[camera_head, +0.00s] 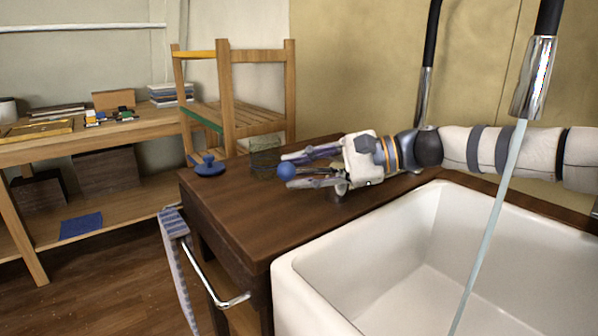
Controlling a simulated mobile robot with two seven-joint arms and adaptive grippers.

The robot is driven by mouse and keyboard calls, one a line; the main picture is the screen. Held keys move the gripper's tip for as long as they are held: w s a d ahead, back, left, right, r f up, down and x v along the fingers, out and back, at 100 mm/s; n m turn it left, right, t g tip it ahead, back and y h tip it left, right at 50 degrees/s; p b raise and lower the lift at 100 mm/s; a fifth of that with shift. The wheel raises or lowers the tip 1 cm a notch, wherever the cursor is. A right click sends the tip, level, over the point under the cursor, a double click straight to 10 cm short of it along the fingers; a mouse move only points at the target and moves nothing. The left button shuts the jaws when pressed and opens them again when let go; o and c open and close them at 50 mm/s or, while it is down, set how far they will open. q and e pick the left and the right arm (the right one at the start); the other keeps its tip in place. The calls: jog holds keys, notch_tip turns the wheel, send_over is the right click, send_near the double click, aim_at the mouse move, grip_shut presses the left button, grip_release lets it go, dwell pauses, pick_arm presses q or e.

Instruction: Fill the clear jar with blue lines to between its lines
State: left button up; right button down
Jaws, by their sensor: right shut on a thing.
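My right gripper (287,170) reaches in from the right, low over the dark wooden counter. It is shut around what looks like a lever with a blue ball knob (286,172); the fingers hide most of it. A clear, see-through vessel (265,152) stands on the counter just behind the fingertips, partly hidden by them. It may be the jar, but I cannot make out blue lines or a water level. Water (497,205) runs in a thin stream from the tap spout (534,78) into the white sink (395,255). My left gripper is not in view.
A blue lid-like piece with a knob (208,166) lies at the counter's left end. A wooden rack (229,95) stands behind. A striped towel (176,240) hangs by a metal rail (213,280). The counter's front left is clear.

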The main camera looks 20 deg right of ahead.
jog(key=shift+f, duration=0.1)
jog(key=c, duration=1.6)
grip_release()
jog(key=shift+c, duration=0.2)
jog(key=v, duration=1.2)
